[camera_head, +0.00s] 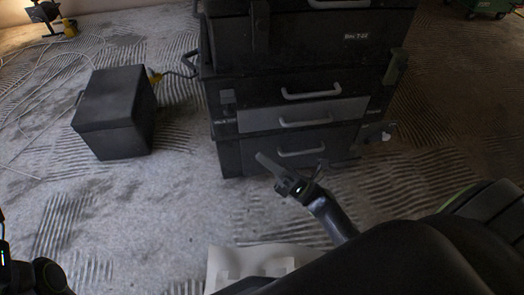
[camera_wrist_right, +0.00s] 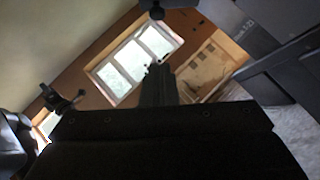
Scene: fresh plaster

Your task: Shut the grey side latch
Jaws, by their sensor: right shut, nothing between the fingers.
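A stack of dark tool boxes (camera_head: 225,95) with pale drawer handles stands at the top middle of the head view. A grey-green latch (camera_head: 395,68) is on its upper right side. Lower down on the right, a small grey latch-like part (camera_head: 377,132) sticks out from the side. I cannot tell for certain which is the grey side latch. My right gripper (camera_head: 266,164) is shut and empty, in front of the lowest drawer and left of both parts. It also shows in the right wrist view (camera_wrist_right: 158,75), with a box at the upper right.
A black box (camera_head: 117,112) stands on the floor left of the stack, with a pale cable (camera_head: 40,90) beyond it. A white object (camera_head: 255,262) lies at the bottom middle. Ridged floor between them is clear. Windows (camera_wrist_right: 140,58) show in the wrist view.

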